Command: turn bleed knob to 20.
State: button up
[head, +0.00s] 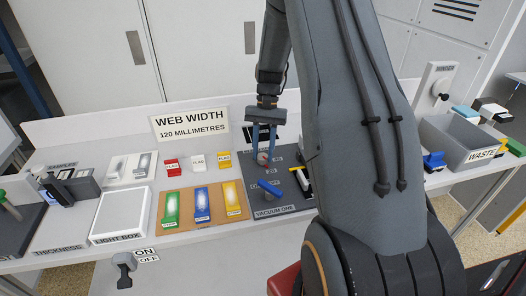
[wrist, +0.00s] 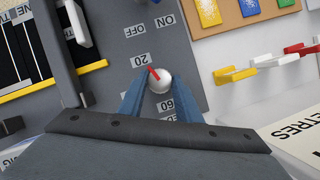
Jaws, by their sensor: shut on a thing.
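The bleed knob (wrist: 160,82) is a round white knob with a red pointer (wrist: 153,73). It sits on the dark grey VACUUM ONE panel (head: 285,208). In the wrist view the pointer aims up and left, towards the label 20 (wrist: 140,60). Another label, 60 (wrist: 168,104), shows on the near side of the knob. My gripper (wrist: 158,88) has its blue fingers on both sides of the knob, shut on it. In the head view my gripper (head: 265,157) reaches down onto the panel, and its fingers partly hide the knob.
A blue lever (head: 269,188) stands on the panel in front of the knob, near the ON and OFF labels. A board with green, blue and yellow pieces (head: 240,213) lies to the left. The WEB WIDTH sign (head: 190,124) stands behind. A grey WASTE bin (head: 455,148) is at right.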

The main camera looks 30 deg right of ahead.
jog(key=shift+s, duration=0.1)
jog(key=o, duration=1.1)
jog(key=shift+a, duration=0.1)
jog(key=shift+c, duration=0.2)
jog(key=shift+w+d+r, duration=0.2)
jog(key=shift+w+r, duration=0.05)
jog(key=b+v, duration=0.2)
jog(key=v, duration=0.5)
jog(key=shift+s+a, duration=0.1)
